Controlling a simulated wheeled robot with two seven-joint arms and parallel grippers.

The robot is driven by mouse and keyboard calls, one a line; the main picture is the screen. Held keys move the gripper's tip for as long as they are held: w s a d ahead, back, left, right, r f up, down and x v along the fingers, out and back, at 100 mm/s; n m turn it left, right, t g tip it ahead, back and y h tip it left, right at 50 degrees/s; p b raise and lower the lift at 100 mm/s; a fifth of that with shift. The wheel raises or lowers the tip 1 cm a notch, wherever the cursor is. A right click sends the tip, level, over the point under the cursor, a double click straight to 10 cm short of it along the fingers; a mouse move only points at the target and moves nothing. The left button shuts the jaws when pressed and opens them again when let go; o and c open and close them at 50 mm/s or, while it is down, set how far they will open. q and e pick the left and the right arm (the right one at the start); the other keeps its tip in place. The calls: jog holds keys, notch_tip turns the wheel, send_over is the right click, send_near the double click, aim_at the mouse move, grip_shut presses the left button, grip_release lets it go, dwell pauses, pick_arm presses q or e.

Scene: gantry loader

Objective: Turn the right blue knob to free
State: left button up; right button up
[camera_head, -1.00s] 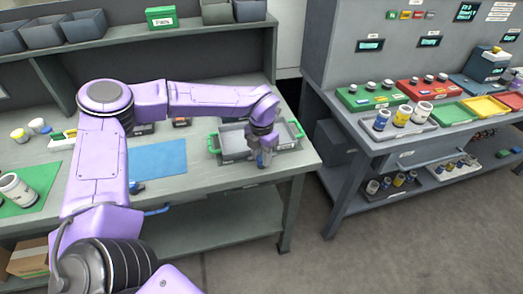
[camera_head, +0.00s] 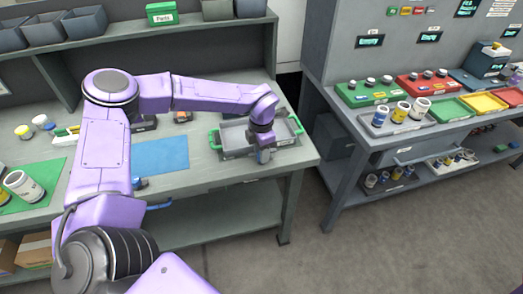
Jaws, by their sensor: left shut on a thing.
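My left gripper (camera_head: 263,156) points down at the bench's front edge, just in front of the grey tray (camera_head: 232,136) with green handles. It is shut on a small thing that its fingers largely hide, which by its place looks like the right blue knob. The knob's turn angle cannot be read. Another blue knob (camera_head: 139,183) shows farther left at the front edge, by the blue mat (camera_head: 161,156), partly behind my arm. My right gripper is not in view.
The workbench (camera_head: 205,177) has a shelf with dark bins (camera_head: 86,25) and a green parts box (camera_head: 161,14). A white jar (camera_head: 24,187) stands at left. A second bench at right carries a green block (camera_head: 369,93), a red block and coloured trays. Open floor lies between.

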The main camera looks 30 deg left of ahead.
pick_arm(q)
jog(key=shift+r, duration=0.1)
jog(key=o, duration=1)
jog(key=shift+o, duration=0.2)
notch_tip(320, 180, up, 10)
jog(key=b, duration=0.2)
jog(key=shift+r, duration=0.25)
jog(key=shift+d, duration=0.1)
